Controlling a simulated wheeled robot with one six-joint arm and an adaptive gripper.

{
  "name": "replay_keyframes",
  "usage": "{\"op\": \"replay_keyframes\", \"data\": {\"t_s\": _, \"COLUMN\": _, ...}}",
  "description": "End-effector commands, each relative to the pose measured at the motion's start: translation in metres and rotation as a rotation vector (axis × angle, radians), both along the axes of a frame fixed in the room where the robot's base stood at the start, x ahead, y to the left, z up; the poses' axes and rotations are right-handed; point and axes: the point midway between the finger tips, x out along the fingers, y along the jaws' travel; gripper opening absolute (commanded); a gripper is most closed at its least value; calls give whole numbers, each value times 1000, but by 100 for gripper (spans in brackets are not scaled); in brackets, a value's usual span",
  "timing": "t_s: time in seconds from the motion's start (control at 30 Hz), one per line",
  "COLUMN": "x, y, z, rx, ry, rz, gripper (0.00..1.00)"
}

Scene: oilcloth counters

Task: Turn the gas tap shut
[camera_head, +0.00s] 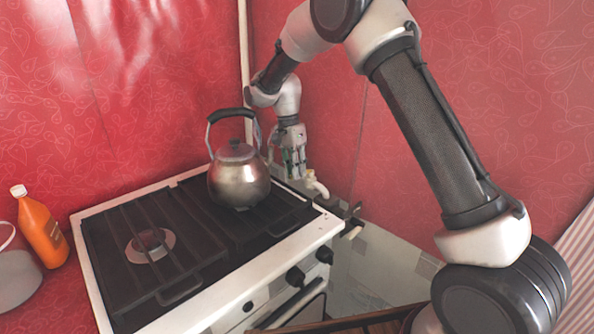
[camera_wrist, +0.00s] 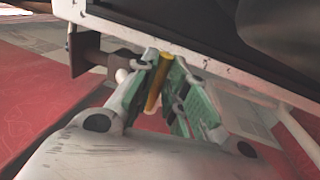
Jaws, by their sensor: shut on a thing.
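The gas tap's yellow lever (camera_wrist: 156,84) stands between the two green-padded fingers of my gripper (camera_wrist: 164,66) in the wrist view. My gripper is shut on this lever. In the head view my gripper (camera_head: 293,160) points down behind the stove's right back corner, beside the kettle. The lever cannot be made out there.
A steel kettle (camera_head: 238,178) stands on the black grate of the stove (camera_head: 327,226), close to my gripper. Red walls rise behind. An orange bottle (camera_head: 42,230) stands at the left. A cream fitting (camera_head: 316,184) juts out near the stove's back right corner.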

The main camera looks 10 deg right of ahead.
Motion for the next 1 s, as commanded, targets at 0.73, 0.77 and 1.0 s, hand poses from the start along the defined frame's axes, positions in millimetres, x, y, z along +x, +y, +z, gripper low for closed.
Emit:
{"op": "replay_keyframes", "data": {"t_s": 0.73, "x": 1, "y": 0, "z": 1, "rx": 0, "ry": -2, "rz": -10, "gripper": 36}}
{"op": "replay_keyframes", "data": {"t_s": 0.77, "x": 1, "y": 0, "z": 0, "rx": 0, "ry": -2, "rz": -10, "gripper": 36}}
{"op": "replay_keyframes", "data": {"t_s": 1.0, "x": 4, "y": 2, "z": 12, "rx": 2, "ry": -5, "rz": -10, "gripper": 36}}
